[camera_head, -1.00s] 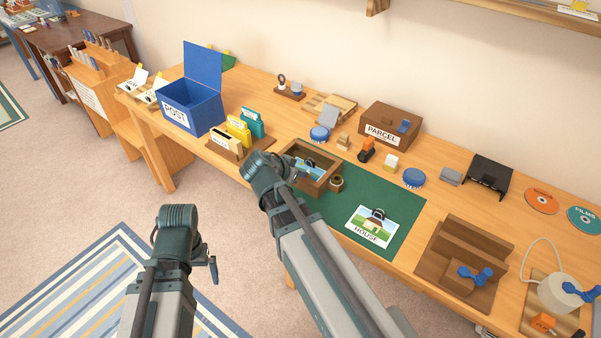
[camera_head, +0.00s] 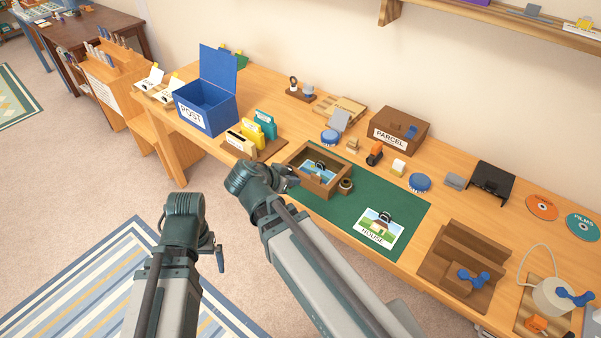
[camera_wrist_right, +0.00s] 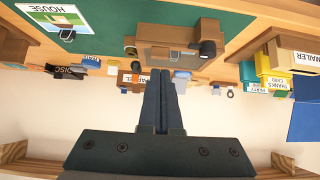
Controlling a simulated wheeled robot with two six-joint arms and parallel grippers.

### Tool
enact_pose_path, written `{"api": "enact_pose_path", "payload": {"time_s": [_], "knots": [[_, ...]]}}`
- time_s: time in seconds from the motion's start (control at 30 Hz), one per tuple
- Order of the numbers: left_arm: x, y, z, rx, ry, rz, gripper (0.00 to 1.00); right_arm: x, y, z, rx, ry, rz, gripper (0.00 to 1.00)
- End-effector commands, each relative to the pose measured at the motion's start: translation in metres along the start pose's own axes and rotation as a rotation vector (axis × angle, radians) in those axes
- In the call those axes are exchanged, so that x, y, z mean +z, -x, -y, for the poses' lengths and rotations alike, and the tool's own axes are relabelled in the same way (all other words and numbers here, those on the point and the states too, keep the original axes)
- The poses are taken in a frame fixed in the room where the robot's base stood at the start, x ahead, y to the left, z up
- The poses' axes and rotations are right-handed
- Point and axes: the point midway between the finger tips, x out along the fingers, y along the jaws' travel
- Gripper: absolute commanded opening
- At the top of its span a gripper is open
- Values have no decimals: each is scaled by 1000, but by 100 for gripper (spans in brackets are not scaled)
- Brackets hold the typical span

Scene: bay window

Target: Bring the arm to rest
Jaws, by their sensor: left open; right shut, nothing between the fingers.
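My right arm reaches up the middle of the head view. Its gripper (camera_head: 287,181) is just off the left side of the wooden tray (camera_head: 333,190). In the right wrist view its two dark fingers (camera_wrist_right: 160,98) are together with nothing between them. My left arm stands to the left, over the floor in front of the table. Its gripper (camera_head: 218,257) shows only as a small dark part pointing down, open and apart from everything. Most of the left gripper is hidden behind its wrist.
The wooden table (camera_head: 285,110) carries a green mat (camera_head: 345,212), a HOUSE picture card (camera_head: 380,229), a blue POST box (camera_head: 205,105) and a brown PARCEL box (camera_head: 400,127). A striped rug (camera_head: 95,285) lies on the floor. The floor between rug and table is clear.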

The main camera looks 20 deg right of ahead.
Motion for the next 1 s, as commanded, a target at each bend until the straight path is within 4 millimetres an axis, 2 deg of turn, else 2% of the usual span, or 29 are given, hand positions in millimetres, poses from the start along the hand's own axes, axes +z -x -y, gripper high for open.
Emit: {"api": "enact_pose_path", "payload": {"time_s": [0.43, 0.53, 0.67, 0.77, 0.9, 1.0], "knots": [[0, 2, 0, 0, 0, 0, 100, 4, 6, 0, 1, 6, 3, 0], [0, 5, 0, 0, 0, 0, 100, 11, 11, 0, 0, 72, 40, 0], [1, 15, 2, 0, 0, 0, 100, 39, 28, -1, -19, 303, 169, 0], [1, 24, 2, 0, 0, 0, 100, 69, 49, -3, -68, 549, 303, 0], [2, 33, 3, 0, 0, 0, 100, 108, 81, -7, -186, 883, 470, 0], [2, 38, 4, 0, 0, 0, 100, 129, 102, -11, -283, 1078, 558, 0]]}}
